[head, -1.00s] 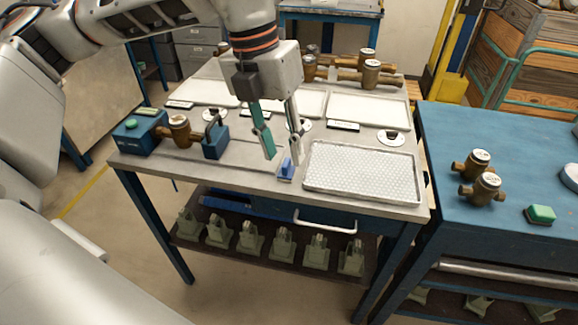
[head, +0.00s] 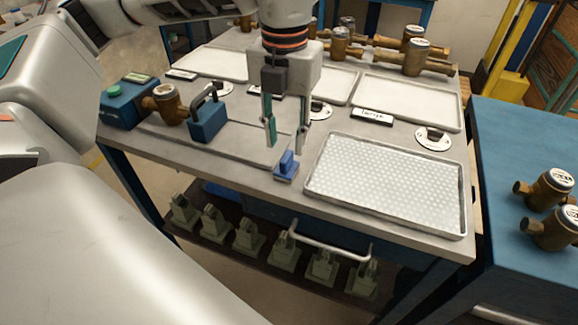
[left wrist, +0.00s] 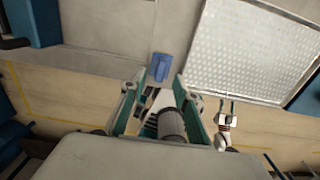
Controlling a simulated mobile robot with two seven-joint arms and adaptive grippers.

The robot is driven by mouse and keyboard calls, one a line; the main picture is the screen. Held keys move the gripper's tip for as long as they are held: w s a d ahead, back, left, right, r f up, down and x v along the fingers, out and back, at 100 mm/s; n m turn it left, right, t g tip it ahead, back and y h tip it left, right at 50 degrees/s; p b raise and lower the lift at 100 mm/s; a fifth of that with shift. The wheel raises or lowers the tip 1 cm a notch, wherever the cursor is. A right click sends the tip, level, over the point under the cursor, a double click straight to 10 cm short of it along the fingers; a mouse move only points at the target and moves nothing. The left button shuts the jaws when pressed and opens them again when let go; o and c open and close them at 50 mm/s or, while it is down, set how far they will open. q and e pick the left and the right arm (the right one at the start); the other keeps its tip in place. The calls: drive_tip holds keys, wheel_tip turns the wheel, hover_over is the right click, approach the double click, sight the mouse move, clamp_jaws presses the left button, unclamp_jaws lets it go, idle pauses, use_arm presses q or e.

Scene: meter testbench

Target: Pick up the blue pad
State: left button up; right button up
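The blue pad (head: 287,167) is a small blue block with a raised grip, standing near the table's front edge, left of the perforated tray. It also shows in the left wrist view (left wrist: 160,67), just beyond my fingers. My left gripper (head: 286,143) points down, open and empty, with its fingertips slightly above and behind the pad in the head view. No contact with the pad is visible. My right gripper (left wrist: 227,104) shows small in the left wrist view, with its two fingers apart and nothing between them; it is out of the head view.
The silver perforated tray (head: 390,187) lies right of the pad. A blue block with a black handle (head: 208,117) and a brass meter (head: 168,104) stand to the left. White trays (head: 408,101) lie behind. A blue table (head: 520,150) adjoins at right.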

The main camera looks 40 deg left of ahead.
sight(287, 156)
use_arm(q)
wheel_tip(287, 156, down, 6)
drive_tip(key=shift+r+b, duration=0.25)
drive_tip(key=shift+b, duration=0.1)
drive_tip(key=shift+r, duration=0.1)
clamp_jaws()
